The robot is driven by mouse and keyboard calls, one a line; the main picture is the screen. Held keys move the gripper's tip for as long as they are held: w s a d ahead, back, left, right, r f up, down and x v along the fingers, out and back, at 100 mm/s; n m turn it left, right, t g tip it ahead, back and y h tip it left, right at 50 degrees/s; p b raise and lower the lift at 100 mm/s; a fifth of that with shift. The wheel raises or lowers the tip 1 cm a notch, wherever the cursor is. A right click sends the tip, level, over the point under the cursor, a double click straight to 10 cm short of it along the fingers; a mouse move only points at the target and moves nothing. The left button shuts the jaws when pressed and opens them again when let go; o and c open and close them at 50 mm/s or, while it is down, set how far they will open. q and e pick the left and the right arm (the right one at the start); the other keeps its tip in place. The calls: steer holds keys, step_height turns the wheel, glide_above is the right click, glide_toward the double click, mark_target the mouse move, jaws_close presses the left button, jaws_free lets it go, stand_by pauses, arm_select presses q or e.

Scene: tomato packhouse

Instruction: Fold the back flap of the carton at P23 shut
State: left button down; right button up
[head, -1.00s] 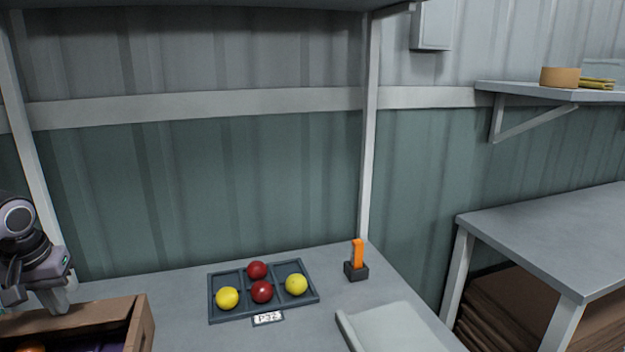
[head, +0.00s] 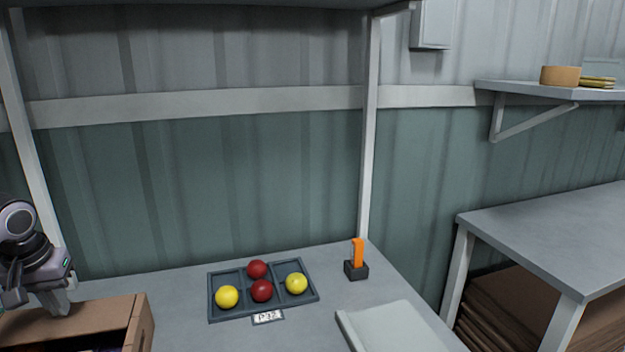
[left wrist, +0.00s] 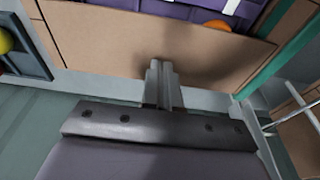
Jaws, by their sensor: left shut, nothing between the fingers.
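The brown cardboard carton (head: 142,325) stands at the lower left of the head view, cut off by the frame edge. Its back flap (head: 75,320) leans inward over part of the opening. In the left wrist view the flap (left wrist: 115,45) is a broad brown panel, with purple contents (left wrist: 185,10) and an orange item beyond its edge. My left gripper (head: 62,303) is shut and empty at the flap's back side. In the left wrist view its fingertips (left wrist: 161,68) are together at the flap; contact is unclear. No P23 label is visible. My right gripper is out of view.
A dark tray labelled P32 (head: 213,309) holds red and yellow tomatoes right of the carton. An orange-handled item stands in a dark holder (head: 356,270). A pale flat board (head: 395,330) lies at the front right. A rack post (head: 369,150) rises at the back.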

arm_select(q)
step_height(320, 180, up, 2)
steer(key=shift+r+p, duration=0.1)
steer(key=shift+p, duration=0.95)
step_height(320, 180, up, 2)
steer(key=shift+p, duration=0.95)
step_height(320, 180, up, 3)
steer(key=p, duration=0.2)
steer(key=shift+p, duration=0.35)
